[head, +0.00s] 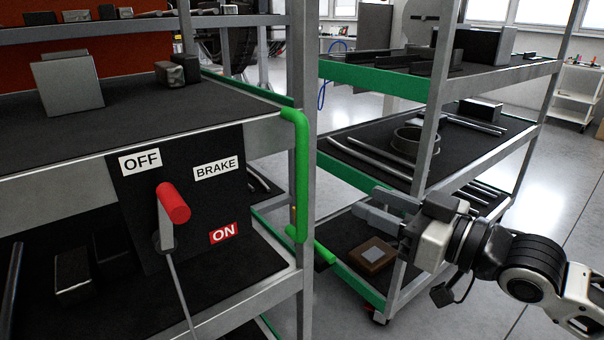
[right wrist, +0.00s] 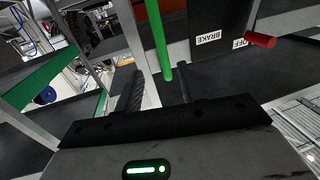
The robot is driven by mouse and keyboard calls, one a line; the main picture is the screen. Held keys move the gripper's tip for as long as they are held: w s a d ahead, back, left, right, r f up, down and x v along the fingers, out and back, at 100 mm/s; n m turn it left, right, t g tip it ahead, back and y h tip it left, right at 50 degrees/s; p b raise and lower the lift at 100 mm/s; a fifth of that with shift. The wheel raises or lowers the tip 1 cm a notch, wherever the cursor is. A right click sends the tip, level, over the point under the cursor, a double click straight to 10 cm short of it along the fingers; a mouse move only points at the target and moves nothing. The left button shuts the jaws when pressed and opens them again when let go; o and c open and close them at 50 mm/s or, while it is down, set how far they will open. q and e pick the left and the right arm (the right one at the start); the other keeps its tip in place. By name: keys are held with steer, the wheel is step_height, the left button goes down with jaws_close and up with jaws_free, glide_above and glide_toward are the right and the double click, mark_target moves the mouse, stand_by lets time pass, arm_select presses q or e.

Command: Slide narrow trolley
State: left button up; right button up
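A grey shelf trolley (head: 285,130) with black shelf mats stands at left. A vertical green handle (head: 301,175) is on its near right corner; it also shows in the right wrist view (right wrist: 160,40). Its black brake panel (head: 200,245) carries OFF and ON labels and a red-gripped lever (head: 173,203), which points up. A second trolley (head: 430,140) with green edging stands at right; I cannot tell which is narrower. My right gripper (head: 372,206) is open and empty, right of the handle. In the wrist view the handle's end appears between the fingertips, apparently apart from them. My left gripper is out of view.
Metal blocks (head: 68,82), rods and a ring (head: 410,140) lie on the shelves. A brown box (head: 372,254) sits on the right trolley's low shelf. The trolleys stand close together with a narrow gap. Grey floor (head: 560,210) is open at far right.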

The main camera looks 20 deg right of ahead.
mark_target(307, 176)
steer(key=p+x, duration=0.1)
steer(key=x, duration=1.3)
steer(key=shift+w+a+p, duration=0.3)
steer(key=shift+p, duration=0.05)
steer(key=shift+c, duration=0.3)
jaws_close()
